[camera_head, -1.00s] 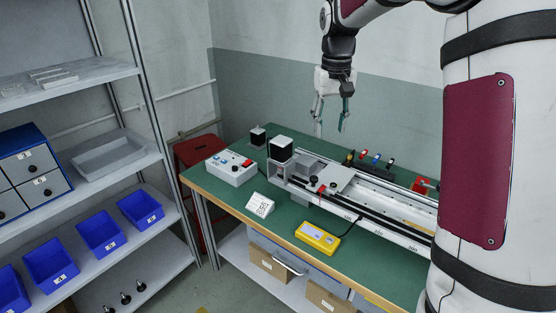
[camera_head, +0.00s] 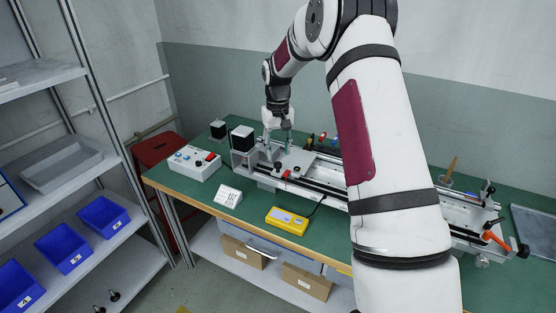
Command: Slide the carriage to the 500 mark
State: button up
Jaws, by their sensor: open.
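The gantry's linear rail (camera_head: 322,189) runs left to right along the green workbench, partly hidden behind my arm. The carriage (camera_head: 292,161) is a light grey plate with small dark and red knobs at its front, near the rail's left end beside the black motor block (camera_head: 242,139). My gripper (camera_head: 277,137) is open, pointing down just above or behind the carriage's left part. I cannot tell whether its fingers touch anything. The scale's numbers are too small to read, and the 500 mark cannot be made out.
A white control box (camera_head: 195,163) with a red switch, a white label stand (camera_head: 228,196) and a yellow handheld unit (camera_head: 287,221) stand along the bench front. An orange-handled clamp (camera_head: 496,233) is at the rail's right end. Shelves with blue bins (camera_head: 64,248) are at left.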

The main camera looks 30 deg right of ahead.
aim_at(278, 163)
jog(key=shift+f, duration=2.35)
grip_shut()
